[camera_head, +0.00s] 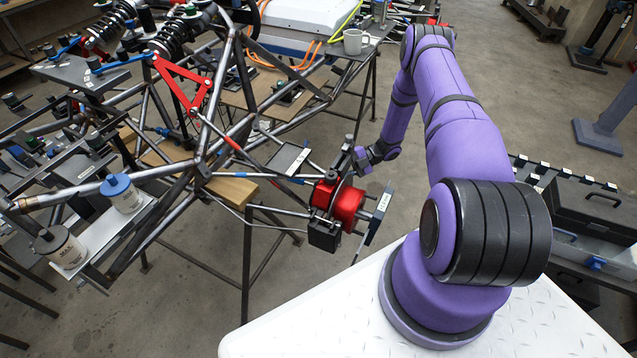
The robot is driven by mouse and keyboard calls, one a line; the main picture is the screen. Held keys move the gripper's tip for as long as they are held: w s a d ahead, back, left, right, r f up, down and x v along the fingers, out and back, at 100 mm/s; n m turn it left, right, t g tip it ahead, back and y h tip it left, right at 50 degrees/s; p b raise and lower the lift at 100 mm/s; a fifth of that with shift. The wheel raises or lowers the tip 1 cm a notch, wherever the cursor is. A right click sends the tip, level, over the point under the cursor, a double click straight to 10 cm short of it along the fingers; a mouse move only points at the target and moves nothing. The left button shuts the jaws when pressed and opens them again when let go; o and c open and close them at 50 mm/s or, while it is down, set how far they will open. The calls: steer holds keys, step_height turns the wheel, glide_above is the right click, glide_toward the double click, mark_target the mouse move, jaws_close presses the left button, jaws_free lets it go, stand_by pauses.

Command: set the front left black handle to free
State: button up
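The red hub unit (345,203) sits at the near right corner of the tube chassis (215,150), with a black block (325,235) below it. A grey bar (377,216) with small white labels stands at its right side; the label text is too small to read. A small dark upright part (347,146) shows just above the hub; I cannot tell whether it is the black handle. My gripper (361,160) is at the end of my purple arm, just above the hub. Its fingers are small and dark here, so their opening and any contact are unclear.
White canisters with blue (122,193) and dark (62,247) lids stand at the left. A mug (355,41) sits on a table behind. Black toolboxes (590,212) are at the right.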

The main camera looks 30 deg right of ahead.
steer(key=x, duration=0.9)
steer(key=shift+a, duration=0.35)
steer(key=shift+f, duration=0.1)
steer(key=shift+c, duration=0.2)
jaws_close()
